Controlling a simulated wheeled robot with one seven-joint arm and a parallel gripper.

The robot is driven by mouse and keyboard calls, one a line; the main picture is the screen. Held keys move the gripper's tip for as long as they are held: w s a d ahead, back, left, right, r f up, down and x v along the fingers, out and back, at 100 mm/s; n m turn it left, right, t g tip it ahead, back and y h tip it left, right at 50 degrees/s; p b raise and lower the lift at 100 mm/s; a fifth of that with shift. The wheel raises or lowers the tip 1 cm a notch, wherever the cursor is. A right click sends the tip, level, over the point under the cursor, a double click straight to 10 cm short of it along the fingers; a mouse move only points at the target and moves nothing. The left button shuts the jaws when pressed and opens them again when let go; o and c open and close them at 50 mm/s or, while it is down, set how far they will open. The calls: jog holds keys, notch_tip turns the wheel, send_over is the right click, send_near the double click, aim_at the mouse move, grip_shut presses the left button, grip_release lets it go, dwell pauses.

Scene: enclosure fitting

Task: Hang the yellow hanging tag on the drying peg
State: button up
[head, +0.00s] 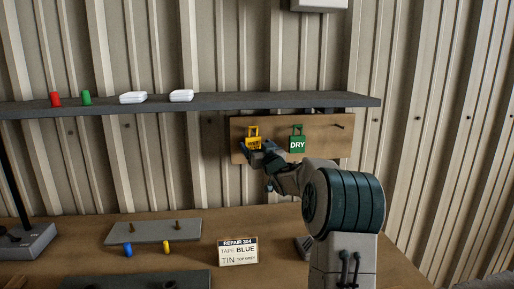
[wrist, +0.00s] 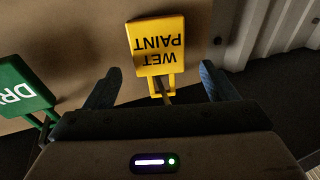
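The yellow tag (head: 253,131) hangs at the left of a wooden peg board (head: 320,149). In the wrist view the yellow tag (wrist: 157,45) appears upside down, reads WET PAINT, and shows a peg through its handle. My gripper (head: 250,150) is at the tag, partly covering its lower part in the head view. In the wrist view my gripper (wrist: 160,70) is open, with the tag's handle between the fingers and gaps on both sides. A bare peg (head: 340,127) sticks out at the board's right. No label marks it as the drying peg.
A green DRY tag (head: 297,142) hangs mid-board; it is left of my fingers in the wrist view (wrist: 22,86). A grey shelf (head: 210,104) runs just above the board. The workbench below holds a repair card (head: 238,251) and a grey plate (head: 153,231).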

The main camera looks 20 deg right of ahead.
jog(key=shift+s, duration=0.15)
jog(key=s+f+b, duration=0.2)
jog(key=s, duration=1.1)
jog(key=shift+s+a+f, duration=0.15)
jog(key=shift+f, duration=0.15)
jog(key=shift+a, duration=0.1)
